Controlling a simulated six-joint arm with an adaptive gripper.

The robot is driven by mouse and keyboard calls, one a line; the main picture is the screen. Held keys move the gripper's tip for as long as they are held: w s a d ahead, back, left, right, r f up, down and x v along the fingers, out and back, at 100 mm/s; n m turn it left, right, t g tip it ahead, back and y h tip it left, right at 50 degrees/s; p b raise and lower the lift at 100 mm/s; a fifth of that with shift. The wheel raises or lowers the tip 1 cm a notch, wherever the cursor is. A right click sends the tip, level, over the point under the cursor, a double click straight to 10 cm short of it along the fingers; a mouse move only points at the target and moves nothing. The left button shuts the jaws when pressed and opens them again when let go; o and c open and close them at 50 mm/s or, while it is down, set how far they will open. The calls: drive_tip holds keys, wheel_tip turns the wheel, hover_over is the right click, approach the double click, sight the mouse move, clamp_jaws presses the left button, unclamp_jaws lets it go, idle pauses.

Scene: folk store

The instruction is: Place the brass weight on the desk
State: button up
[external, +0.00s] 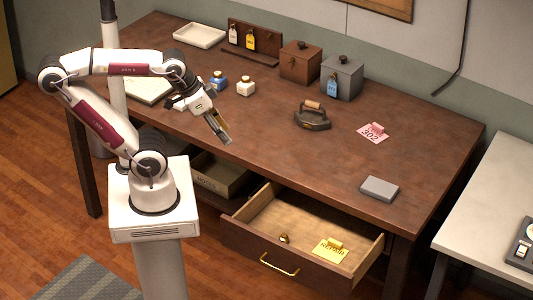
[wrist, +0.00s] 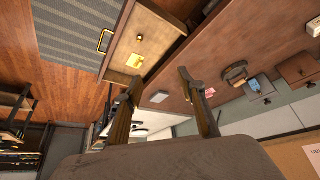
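A small brass weight (external: 284,238) lies in the open drawer (external: 262,212) under the desk, toward its front left. In the wrist view the weight (wrist: 139,37) is a small golden spot in the drawer. The desk (external: 270,140) is dark brown wood. My gripper (external: 219,131) is above the left part of the desk, well away from the weight. In the wrist view my gripper (wrist: 160,76) has its two fingers apart with nothing between them.
A yellow note (external: 329,251) with a brass-coloured piece lies in the drawer. On the desk are an iron (external: 312,119), a pink note (external: 373,134), a grey block (external: 379,189), two ink bottles and two boxes. The desk's middle and front are mostly clear.

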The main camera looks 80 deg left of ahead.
drive_tip(key=n+g+h, duration=0.3)
drive_tip(key=n+g, duration=0.3)
drive_tip(key=n, duration=1.2)
approach(284, 238)
drive_tip(key=shift+a+f, duration=0.65)
drive_tip(key=shift+f, duration=0.05)
drive_tip(key=shift+f, duration=0.1)
drive_tip(key=shift+x, duration=1.2)
